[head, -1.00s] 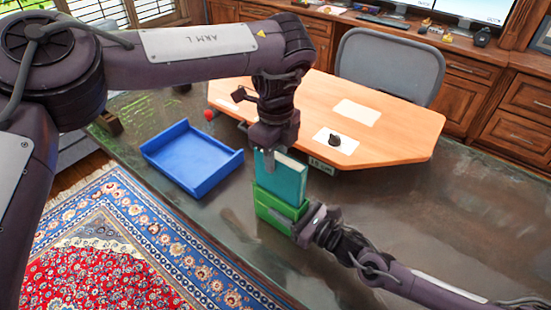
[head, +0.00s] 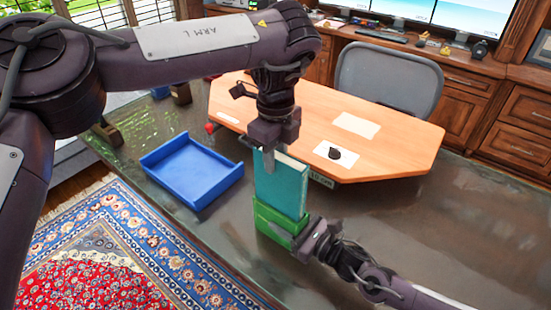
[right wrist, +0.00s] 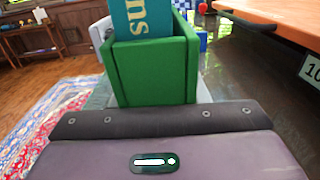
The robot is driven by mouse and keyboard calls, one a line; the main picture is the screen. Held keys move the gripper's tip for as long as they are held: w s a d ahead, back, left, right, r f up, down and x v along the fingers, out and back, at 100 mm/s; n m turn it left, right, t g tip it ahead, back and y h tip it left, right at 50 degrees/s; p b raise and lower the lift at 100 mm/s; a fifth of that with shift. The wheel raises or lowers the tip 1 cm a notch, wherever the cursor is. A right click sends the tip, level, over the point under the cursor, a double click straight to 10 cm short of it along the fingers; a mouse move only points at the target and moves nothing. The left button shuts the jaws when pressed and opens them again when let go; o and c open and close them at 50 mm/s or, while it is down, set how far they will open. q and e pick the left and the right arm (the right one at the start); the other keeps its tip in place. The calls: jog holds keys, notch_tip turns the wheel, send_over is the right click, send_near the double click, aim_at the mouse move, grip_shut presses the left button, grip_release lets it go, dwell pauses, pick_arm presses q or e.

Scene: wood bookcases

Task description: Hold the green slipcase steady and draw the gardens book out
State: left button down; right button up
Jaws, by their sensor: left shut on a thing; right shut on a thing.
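The green slipcase (head: 275,227) stands upright on the dark table. The teal gardens book (head: 283,187) rises out of its open top, with its lower part still inside. My left gripper (head: 268,160) is shut on the top of the book from above. My right gripper (head: 305,238) is shut on the slipcase at its lower right side. In the right wrist view the slipcase (right wrist: 152,72) fills the middle, and the book (right wrist: 138,18) shows above its rim with pale letters ending in "ns". The fingertips of my right gripper are hidden there.
An open blue tray (head: 190,168) lies on the dark table (head: 400,220) left of the slipcase. A raised wooden board (head: 390,135) with papers and a small black object (head: 334,153) stands behind. The table to the right is mostly clear.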

pick_arm(q)
jog(key=shift+r, duration=1.75)
pick_arm(e)
jog(key=shift+f, duration=0.1)
jog(key=o, duration=1.1)
jog(key=shift+o, duration=0.2)
jog(key=shift+d, duration=0.1)
jog(key=v, duration=1.1)
jog(key=shift+s+d, duration=0.15)
jog(key=shift+d, duration=0.1)
jog(key=shift+s+d, duration=0.1)
jog(key=shift+s, duration=0.05)
